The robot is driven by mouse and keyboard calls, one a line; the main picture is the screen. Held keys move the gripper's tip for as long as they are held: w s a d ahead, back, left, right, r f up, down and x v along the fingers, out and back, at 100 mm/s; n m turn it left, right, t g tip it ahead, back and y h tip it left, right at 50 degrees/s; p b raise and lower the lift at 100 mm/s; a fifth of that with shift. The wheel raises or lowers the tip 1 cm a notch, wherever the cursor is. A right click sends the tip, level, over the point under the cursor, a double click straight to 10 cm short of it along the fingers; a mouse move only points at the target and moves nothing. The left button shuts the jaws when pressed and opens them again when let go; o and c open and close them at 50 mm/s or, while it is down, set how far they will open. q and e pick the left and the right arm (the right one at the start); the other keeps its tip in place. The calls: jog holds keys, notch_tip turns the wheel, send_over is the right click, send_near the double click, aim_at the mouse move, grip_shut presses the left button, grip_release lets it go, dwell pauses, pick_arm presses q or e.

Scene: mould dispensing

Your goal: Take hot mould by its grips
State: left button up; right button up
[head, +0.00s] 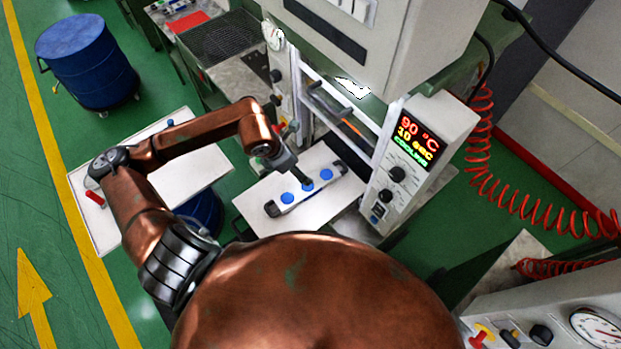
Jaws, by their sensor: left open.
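The mould (297,196) is a light grey bar with blue round spots along its top. It lies on a white plate (305,217) in front of the machine. Dark grips stand at its two ends, one at the lower left (271,209) and one at the upper right (341,167). My left gripper (303,182) comes in from the left and points down over the middle of the mould, between the two grips. It is open and holds nothing; whether it touches the mould I cannot tell. My right gripper is not in view.
The machine's control box (425,150) reads 90 °C, 10 sec, COOLING, just right of the mould. A white table (205,170) with small red and blue items stands at left. A blue drum (88,62) stands farther back. A red coiled hose (510,190) hangs at right.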

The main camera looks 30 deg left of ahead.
pick_arm(q)
jog(key=f, duration=0.1)
jog(key=b, duration=0.9)
send_over(299, 193)
notch_tip(299, 193, down, 8)
jog(key=shift+w+f, duration=0.1)
jog(key=shift+f+b, duration=0.55)
jog(key=shift+p+x, duration=0.6)
jog(key=shift+x, duration=0.8)
jog(key=p+x, duration=0.1)
jog(key=x, duration=0.3)
jog(key=shift+w+p, duration=0.4)
jog(key=shift+w, duration=0.1)
jog(key=shift+f, duration=0.25)
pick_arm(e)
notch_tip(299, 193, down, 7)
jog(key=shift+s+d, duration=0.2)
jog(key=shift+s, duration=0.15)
pick_arm(q)
jog(key=shift+c, duration=0.4)
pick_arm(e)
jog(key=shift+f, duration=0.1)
